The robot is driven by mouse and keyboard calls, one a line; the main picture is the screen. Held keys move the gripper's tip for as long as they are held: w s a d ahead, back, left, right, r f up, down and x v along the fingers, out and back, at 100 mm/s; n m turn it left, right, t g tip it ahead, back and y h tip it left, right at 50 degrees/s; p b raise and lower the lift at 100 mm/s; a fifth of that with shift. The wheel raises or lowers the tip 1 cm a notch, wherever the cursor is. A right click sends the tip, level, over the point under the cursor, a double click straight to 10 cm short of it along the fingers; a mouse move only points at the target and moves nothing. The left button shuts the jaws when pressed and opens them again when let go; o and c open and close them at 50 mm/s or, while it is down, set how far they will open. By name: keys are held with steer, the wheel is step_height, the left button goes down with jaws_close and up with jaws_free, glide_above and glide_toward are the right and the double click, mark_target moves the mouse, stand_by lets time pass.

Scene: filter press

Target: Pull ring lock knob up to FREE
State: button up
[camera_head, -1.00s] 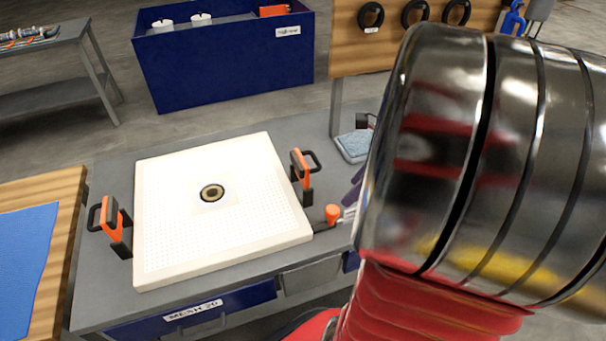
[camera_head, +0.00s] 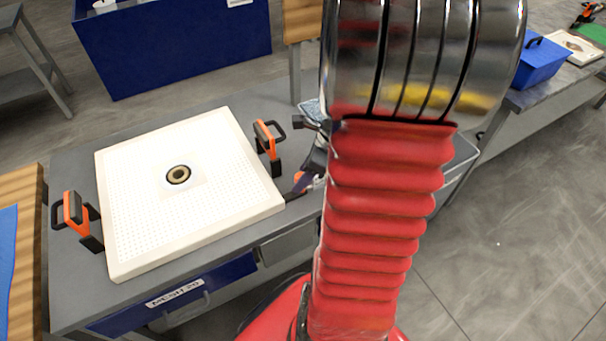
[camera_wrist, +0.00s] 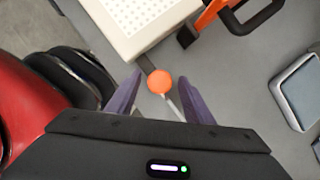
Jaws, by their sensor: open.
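The ring lock knob (camera_wrist: 159,82) is a small orange ball beside the corner of the white perforated filter plate (camera_wrist: 125,18). A thin pale rod runs from it toward my gripper in the wrist view. In the head view the knob (camera_head: 298,177) shows as a small orange patch at the plate's right corner, partly covered by my gripper (camera_head: 308,180). In the wrist view my gripper (camera_wrist: 164,84) is open, with purple fingers on either side of the knob. I see no contact and cannot tell the depth between them. No FREE marking is readable.
An orange and black clamp (camera_head: 267,141) stands at the plate's right edge, close to my gripper, and another clamp (camera_head: 78,214) at its left. A grey tray with a blue pad (camera_wrist: 299,91) lies to the right in the wrist view. A blue drawer (camera_head: 180,292) is below.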

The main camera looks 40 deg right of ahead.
jaws_close()
stand_by(0.5)
